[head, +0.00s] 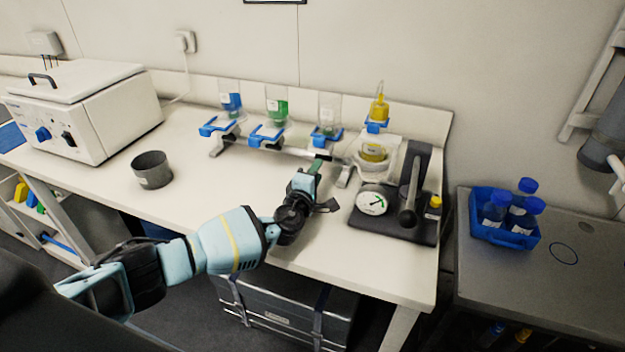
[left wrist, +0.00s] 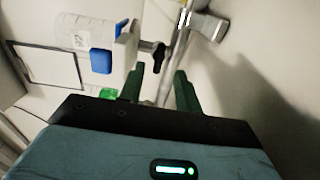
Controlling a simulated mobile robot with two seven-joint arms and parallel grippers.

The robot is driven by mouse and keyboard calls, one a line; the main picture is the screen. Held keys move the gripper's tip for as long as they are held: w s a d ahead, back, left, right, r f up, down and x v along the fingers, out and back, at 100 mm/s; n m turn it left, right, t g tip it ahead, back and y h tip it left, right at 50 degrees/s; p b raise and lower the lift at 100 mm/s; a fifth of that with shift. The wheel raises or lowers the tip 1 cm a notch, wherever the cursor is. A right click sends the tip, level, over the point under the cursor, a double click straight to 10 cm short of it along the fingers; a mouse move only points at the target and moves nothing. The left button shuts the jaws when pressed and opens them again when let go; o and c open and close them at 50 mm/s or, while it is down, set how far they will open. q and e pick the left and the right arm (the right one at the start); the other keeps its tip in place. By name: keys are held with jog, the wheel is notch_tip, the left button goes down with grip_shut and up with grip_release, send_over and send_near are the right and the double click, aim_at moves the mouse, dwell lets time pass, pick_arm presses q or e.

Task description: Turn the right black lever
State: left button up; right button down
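A small black lever (left wrist: 160,57) shows in the left wrist view, beside a white block under a bottle with a blue clip (left wrist: 101,61). My left gripper (head: 317,167) is at the right part of the bottle rack on the bench, low near its front bar. In the left wrist view its two green fingers (left wrist: 158,84) are apart, and the lever lies just beyond them, roughly between their tips. I see no contact. In the head view the levers are too small or hidden to make out clearly. My right gripper is not in view.
The rack's blue holders (head: 266,136) carry inverted bottles. A dark device (head: 400,225) with a thick handle and round dial stands close right of my gripper. A grey cup (head: 152,170) and white bath (head: 85,110) stand left. The bench front between is clear.

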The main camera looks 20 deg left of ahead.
pick_arm(q)
jog(key=shift+s, duration=1.4)
